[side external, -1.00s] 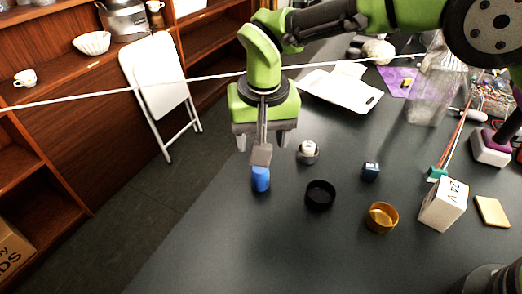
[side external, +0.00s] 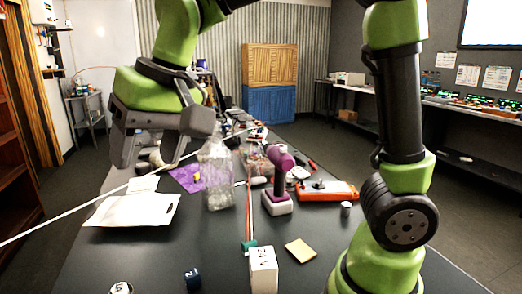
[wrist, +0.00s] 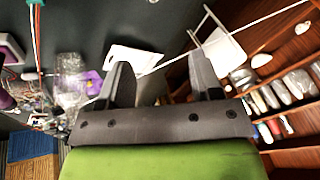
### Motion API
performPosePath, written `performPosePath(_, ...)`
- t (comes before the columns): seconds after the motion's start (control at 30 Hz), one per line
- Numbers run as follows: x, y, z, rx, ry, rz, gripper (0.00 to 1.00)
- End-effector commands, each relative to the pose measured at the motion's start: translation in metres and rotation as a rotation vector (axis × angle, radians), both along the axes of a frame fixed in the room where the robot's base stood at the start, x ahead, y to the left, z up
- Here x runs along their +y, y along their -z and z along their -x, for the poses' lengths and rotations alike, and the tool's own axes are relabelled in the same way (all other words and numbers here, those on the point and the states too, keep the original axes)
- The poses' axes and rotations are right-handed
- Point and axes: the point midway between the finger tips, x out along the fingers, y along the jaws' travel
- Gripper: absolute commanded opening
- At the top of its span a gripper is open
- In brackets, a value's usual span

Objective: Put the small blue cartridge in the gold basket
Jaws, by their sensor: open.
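My gripper (side external: 147,162) is open and empty, raised in the air at the upper left of the side view. In the wrist view my gripper's (wrist: 163,80) two dark fingers stand wide apart with nothing between them. A small dark blue block (side external: 193,279) sits on the dark table at the bottom edge of the side view, well below the gripper. I cannot tell whether it is the cartridge. The blue cylinder and the gold basket seen in the earlier frame are outside both current views.
A white tray (side external: 130,210) lies at left. A white cord (side external: 60,220) crosses the side view.

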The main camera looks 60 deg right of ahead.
Motion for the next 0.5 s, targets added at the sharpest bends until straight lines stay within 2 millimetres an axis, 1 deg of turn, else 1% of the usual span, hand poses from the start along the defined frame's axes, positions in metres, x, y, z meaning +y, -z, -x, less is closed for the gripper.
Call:
performPosePath(0.03,-0.015,-0.01,0.019,-0.033,0.017,-0.016,0.59)
performPosePath(0.13,-0.038,-0.019,0.054,-0.092,0.037,-0.037,0.59)
performPosePath(0.2,-0.05,-0.019,0.079,-0.133,0.052,-0.048,0.59)
performPosePath(0.3,-0.062,-0.014,0.11,-0.187,0.071,-0.057,0.59)
performPosePath(0.4,-0.068,-0.006,0.132,-0.228,0.086,-0.059,0.59)
performPosePath(0.5,-0.071,0.0,0.144,-0.255,0.095,-0.06,0.59)
